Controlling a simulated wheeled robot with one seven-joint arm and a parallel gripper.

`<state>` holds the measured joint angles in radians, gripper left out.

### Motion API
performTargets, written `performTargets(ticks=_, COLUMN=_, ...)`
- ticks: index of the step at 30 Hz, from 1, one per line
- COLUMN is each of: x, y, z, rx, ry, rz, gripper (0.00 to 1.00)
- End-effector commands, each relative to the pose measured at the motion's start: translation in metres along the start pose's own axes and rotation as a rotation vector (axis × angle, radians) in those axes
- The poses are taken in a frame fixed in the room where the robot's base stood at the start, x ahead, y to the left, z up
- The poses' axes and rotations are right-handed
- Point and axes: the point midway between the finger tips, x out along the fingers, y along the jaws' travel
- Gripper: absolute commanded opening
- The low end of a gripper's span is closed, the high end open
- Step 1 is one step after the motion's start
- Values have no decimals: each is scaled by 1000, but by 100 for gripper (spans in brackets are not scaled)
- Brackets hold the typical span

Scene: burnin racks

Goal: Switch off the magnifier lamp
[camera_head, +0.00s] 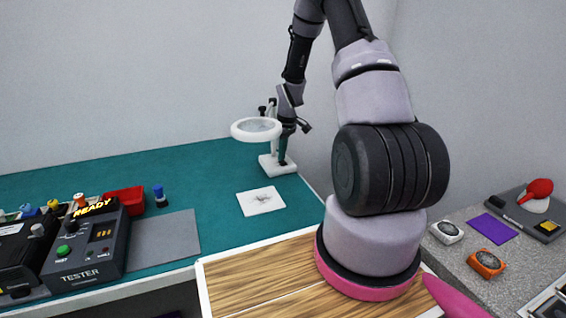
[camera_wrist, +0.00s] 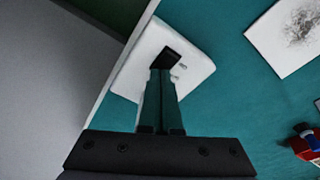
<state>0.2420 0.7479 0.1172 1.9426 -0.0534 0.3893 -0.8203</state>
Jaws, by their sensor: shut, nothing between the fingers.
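The magnifier lamp has a white ring head (camera_head: 256,129) around a clear lens and stands on a white base (camera_head: 278,166) at the back right of the teal bench mat. I cannot tell if its ring is lit. My gripper (camera_head: 283,159) points down over the base, behind and right of the ring. In the wrist view its fingers (camera_wrist: 161,72) are shut and empty. Their tips are at a black square part (camera_wrist: 171,58) on the white base (camera_wrist: 199,70), partly covering it. I cannot tell whether they touch it.
A white card with a grey smudge (camera_head: 261,201) lies in front of the lamp. A tester box (camera_head: 85,248), a red bin (camera_head: 124,201) and a blue-capped bottle (camera_head: 160,195) stand left. A wall is close behind the lamp.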

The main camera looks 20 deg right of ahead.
Motion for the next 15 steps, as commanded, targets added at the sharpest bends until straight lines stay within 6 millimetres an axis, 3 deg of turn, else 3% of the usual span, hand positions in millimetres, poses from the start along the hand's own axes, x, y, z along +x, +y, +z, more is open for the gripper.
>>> performTargets(ticks=15, x=-33, y=0, z=-4, rx=1, ry=0, rz=0, gripper=0)
